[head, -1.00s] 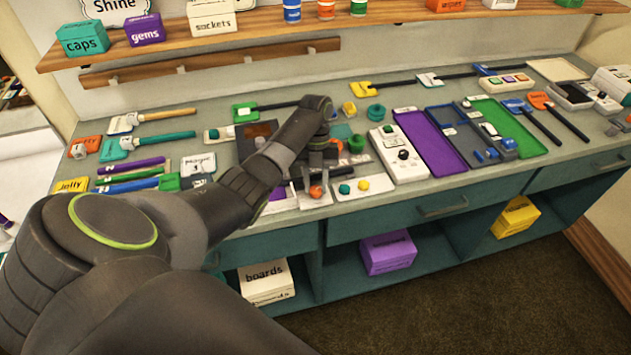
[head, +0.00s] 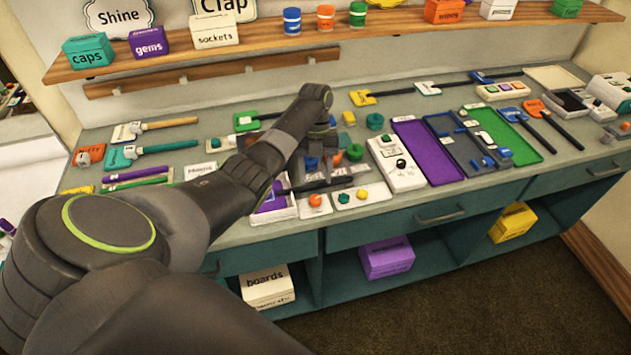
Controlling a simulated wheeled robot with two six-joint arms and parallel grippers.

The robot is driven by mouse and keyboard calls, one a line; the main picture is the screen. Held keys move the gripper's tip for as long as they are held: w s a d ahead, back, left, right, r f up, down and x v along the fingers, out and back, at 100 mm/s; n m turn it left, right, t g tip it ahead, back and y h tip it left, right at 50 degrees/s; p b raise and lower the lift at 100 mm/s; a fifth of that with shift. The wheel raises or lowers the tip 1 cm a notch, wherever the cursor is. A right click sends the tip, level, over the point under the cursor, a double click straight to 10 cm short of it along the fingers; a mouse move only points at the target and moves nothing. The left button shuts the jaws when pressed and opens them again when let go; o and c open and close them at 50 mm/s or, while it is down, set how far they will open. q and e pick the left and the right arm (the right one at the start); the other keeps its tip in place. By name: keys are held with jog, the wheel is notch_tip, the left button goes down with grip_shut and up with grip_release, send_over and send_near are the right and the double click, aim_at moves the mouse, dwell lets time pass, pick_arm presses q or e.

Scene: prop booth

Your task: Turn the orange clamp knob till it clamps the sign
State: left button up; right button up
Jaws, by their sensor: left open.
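An orange knob (head: 315,200) sits on a small pale plate near the bench's front edge. A dark bar (head: 318,185) lies just behind it; I cannot tell whether it belongs to the sign or whether the knob presses on it. My left gripper (head: 322,165) points down, above and behind the knob, apart from it. Its fingers are open, with nothing seen between them. The sign and the clamp's jaw cannot be made out. My right gripper is not in view.
A plate with teal and yellow knobs (head: 361,193) is right of the orange knob. A white box with a black dial (head: 400,165) and a purple tray (head: 428,150) stand farther right. Long-handled tools lie on the left. A shelf (head: 270,40) with boxes runs above.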

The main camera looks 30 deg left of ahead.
pick_arm(q)
jog(key=p+v, duration=0.4)
jog(key=v, duration=0.7)
jog(key=shift+r, duration=0.4)
jog(key=shift+w, duration=0.1)
